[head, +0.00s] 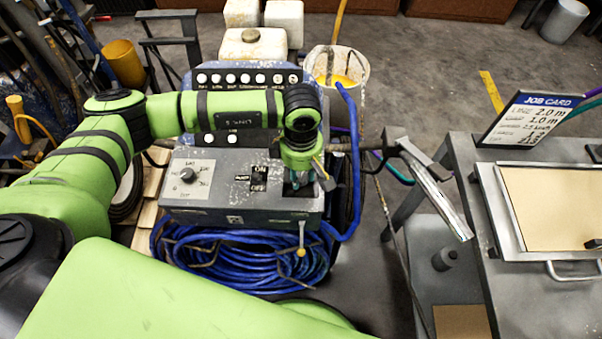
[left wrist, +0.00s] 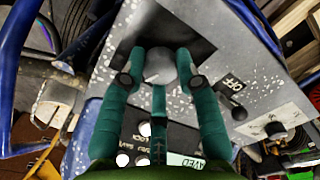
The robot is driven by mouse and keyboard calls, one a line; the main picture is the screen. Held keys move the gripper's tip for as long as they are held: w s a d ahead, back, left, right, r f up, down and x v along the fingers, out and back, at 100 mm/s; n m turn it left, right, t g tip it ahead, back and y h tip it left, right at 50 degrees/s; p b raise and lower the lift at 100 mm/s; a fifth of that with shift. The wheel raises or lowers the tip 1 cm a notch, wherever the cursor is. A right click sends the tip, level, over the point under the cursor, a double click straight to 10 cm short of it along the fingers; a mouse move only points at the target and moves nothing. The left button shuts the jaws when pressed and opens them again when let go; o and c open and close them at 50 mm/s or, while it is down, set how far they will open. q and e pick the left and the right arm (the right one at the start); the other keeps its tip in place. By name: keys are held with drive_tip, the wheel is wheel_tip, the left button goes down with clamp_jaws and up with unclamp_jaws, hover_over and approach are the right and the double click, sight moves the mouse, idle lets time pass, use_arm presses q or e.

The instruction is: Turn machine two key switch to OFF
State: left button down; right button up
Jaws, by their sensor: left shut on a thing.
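The grey control panel (head: 205,213) of the line striper carries a small black switch (head: 258,178) between ON and OFF labels. My left gripper (head: 302,182) points down at the panel's right side, over a dark recess. In the left wrist view the fingers of my left gripper (left wrist: 160,80) sit either side of a grey round knob (left wrist: 160,65) and are shut on it. The fingers hide part of it, and I cannot tell which way it is turned. My right gripper is not in view.
A dial (head: 187,175) is on the panel's left. A row of white buttons (head: 246,79) stands behind my arm. A blue hose coil (head: 235,262) lies below the panel. A bucket (head: 348,72) stands behind, and a metal table (head: 475,222) with a job card (head: 530,118) is at right.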

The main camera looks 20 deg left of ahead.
use_arm(q)
drive_tip(key=n+b, duration=0.2)
drive_tip(key=shift+f+n, duration=0.2)
drive_tip(key=shift+n, duration=0.2)
drive_tip(key=n+b, duration=0.1)
drive_tip(key=n, duration=0.1)
drive_tip(key=shift+n+b, duration=0.3)
drive_tip(key=shift+b, duration=0.1)
drive_tip(key=shift+r+n+b, duration=0.15)
drive_tip(key=shift+n+b, duration=1.1)
drive_tip(key=shift+n, duration=1.05)
drive_tip(key=c, duration=0.9)
unclamp_jaws()
drive_tip(key=shift+r, duration=0.15)
